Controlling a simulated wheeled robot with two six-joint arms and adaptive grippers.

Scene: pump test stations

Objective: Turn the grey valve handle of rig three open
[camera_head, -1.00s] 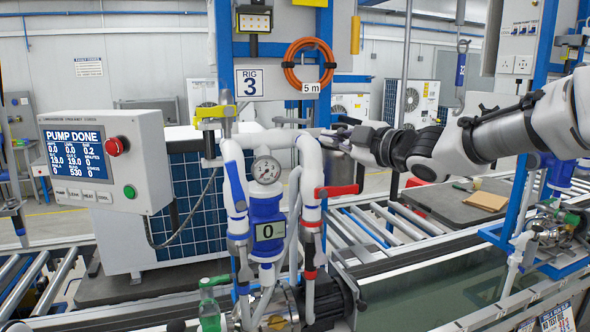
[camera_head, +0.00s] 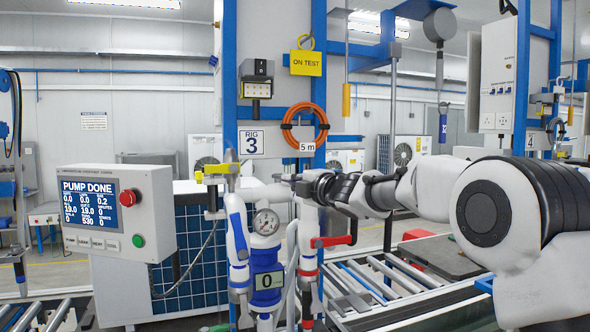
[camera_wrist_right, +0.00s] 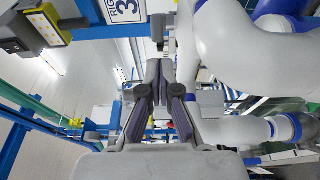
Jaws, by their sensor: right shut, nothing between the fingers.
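Rig three carries a sign with the number 3 (camera_head: 251,142). A small grey handle (camera_head: 283,177) shows in the head view at the top of the right-hand white pipe, just left of my right fingertips. My right gripper (camera_head: 304,183) reaches in from the right and is shut and empty at that pipe top. Its contact with the handle cannot be told. In the right wrist view my fingers (camera_wrist_right: 158,72) are together, with a dark grey piece (camera_wrist_right: 158,28) just beyond their tips. The fingers hide part of the valve. My left gripper is not in view.
A yellow handle (camera_head: 221,169) sits left of the grey one, and a red handle (camera_head: 333,241) sits below my right gripper. A gauge (camera_head: 266,222) stands between the pipes. A control box (camera_head: 117,214) reads PUMP DONE. An orange hose coil (camera_head: 305,126) hangs above.

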